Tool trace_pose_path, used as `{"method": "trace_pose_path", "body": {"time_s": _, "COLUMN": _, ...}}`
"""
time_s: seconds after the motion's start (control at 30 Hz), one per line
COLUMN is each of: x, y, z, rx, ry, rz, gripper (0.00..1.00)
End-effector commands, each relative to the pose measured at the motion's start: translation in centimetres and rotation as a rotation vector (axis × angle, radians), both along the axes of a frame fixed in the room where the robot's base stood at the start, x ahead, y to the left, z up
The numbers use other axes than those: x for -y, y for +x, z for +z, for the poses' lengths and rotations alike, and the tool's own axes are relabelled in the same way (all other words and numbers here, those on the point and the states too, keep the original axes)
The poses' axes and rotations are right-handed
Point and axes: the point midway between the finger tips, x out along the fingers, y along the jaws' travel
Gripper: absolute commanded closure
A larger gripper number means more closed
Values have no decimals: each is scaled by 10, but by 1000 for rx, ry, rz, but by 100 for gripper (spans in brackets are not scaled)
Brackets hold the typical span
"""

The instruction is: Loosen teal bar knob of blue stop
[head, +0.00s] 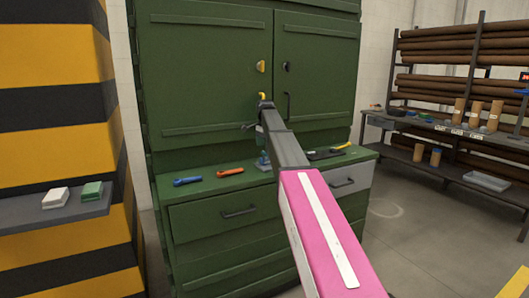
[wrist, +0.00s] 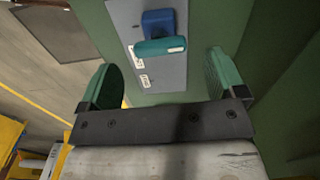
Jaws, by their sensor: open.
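The blue stop (wrist: 158,20) is a blue block on a grey plate (wrist: 165,75) in the wrist view. The teal bar knob (wrist: 160,46) is a rounded bar in front of it, lying nearly crosswise in the picture. My gripper (wrist: 163,80) is open, with one green finger pad at each side. The knob shows between and beyond the fingers, apart from both, and nothing is between the pads. In the head view my arm reaches to the green cabinet; the fingers cannot be made out there. A small blue thing (head: 263,160) shows beside my arm; I cannot tell if it is the stop.
The green cabinet (head: 200,70) has a ledge carrying a blue tool (head: 187,181), an orange tool (head: 230,172) and a yellow-ended tool (head: 341,147). A left shelf (head: 25,217) holds a white block (head: 55,198) and a green block (head: 92,192). A rack stands right, with clear floor before it.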

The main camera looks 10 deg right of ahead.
Motion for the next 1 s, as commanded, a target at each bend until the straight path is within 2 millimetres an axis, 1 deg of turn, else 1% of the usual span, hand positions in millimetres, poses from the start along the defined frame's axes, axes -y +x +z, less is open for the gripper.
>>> {"method": "trace_pose_path", "body": {"time_s": 0.03, "x": 0, "y": -1, "z": -8, "rx": -1, "ry": 0, "rz": 0, "gripper": 11}}
{"method": "trace_pose_path", "body": {"time_s": 0.1, "x": 0, "y": -1, "z": -17, "rx": 0, "ry": 0, "rz": 0, "gripper": 11}}
{"method": "trace_pose_path", "body": {"time_s": 0.23, "x": 0, "y": 0, "z": -28, "rx": 0, "ry": 0, "rz": 0, "gripper": 11}}
{"method": "trace_pose_path", "body": {"time_s": 0.4, "x": 0, "y": 0, "z": -33, "rx": 1, "ry": 0, "rz": 0, "gripper": 11}}
{"method": "trace_pose_path", "body": {"time_s": 0.6, "x": 0, "y": 0, "z": -33, "rx": 1, "ry": 0, "rz": 0, "gripper": 11}}
{"method": "trace_pose_path", "body": {"time_s": 0.63, "x": 0, "y": 0, "z": -33, "rx": 1, "ry": 0, "rz": 0, "gripper": 14}}
{"method": "trace_pose_path", "body": {"time_s": 0.67, "x": 0, "y": 0, "z": -33, "rx": 1, "ry": 0, "rz": 0, "gripper": 24}}
{"method": "trace_pose_path", "body": {"time_s": 0.7, "x": 0, "y": 0, "z": -33, "rx": 1, "ry": 0, "rz": 0, "gripper": 37}}
{"method": "trace_pose_path", "body": {"time_s": 0.77, "x": 0, "y": 0, "z": -33, "rx": 1, "ry": 0, "rz": 0, "gripper": 56}}
{"method": "trace_pose_path", "body": {"time_s": 0.8, "x": 0, "y": 0, "z": -33, "rx": 1, "ry": 0, "rz": 0, "gripper": 60}}
{"method": "trace_pose_path", "body": {"time_s": 1.0, "x": 0, "y": 1, "z": -33, "rx": 2, "ry": 1, "rz": 6, "gripper": 60}}
